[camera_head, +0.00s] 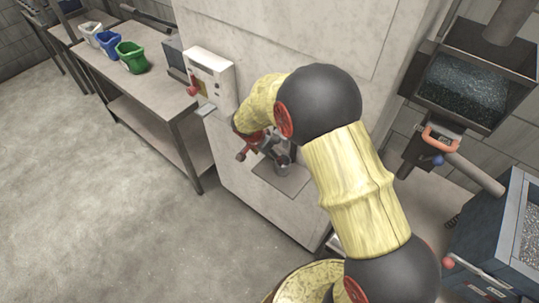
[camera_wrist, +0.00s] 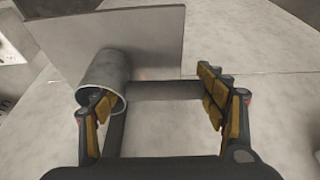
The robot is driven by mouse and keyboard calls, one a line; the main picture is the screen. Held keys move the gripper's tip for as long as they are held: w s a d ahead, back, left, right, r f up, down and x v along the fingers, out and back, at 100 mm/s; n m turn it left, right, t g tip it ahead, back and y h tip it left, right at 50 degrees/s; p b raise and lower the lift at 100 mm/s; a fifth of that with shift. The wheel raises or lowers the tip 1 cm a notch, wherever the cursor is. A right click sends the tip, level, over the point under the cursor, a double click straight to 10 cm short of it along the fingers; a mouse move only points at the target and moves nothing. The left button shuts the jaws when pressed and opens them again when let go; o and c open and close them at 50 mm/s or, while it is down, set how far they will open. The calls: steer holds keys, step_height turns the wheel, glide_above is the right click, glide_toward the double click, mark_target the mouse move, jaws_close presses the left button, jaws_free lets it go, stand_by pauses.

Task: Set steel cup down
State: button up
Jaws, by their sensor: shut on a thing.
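The steel cup (camera_wrist: 101,70) is a plain grey cylinder. In the wrist view its open mouth faces my gripper (camera_wrist: 160,108), and the left finger overlaps its rim. The right finger stands well to the right of the cup, with a gap in the picture between them. My gripper is shut on the cup, though the exact contact is hard to see. In the head view my gripper (camera_head: 262,146) is partly hidden by my arm, and the grey cup (camera_head: 283,160) shows just above a square grey plate (camera_head: 280,180). I cannot tell whether cup and plate touch.
The plate lies on a pale machine block (camera_head: 245,195). A control box (camera_head: 210,75) stands close to my gripper's left. A hopper (camera_head: 465,88) and a blue bin (camera_head: 500,235) are at right.

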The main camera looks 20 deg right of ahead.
steer(key=shift+w+d+f, duration=0.15)
steer(key=shift+d+f, duration=0.05)
steer(key=shift+f, duration=0.05)
steer(key=shift+f, duration=0.1)
steer(key=o, duration=1.6)
steer(key=shift+r, duration=0.3)
steer(key=v, duration=0.7)
steer(key=shift+p, duration=0.35)
steer(key=shift+a, duration=0.1)
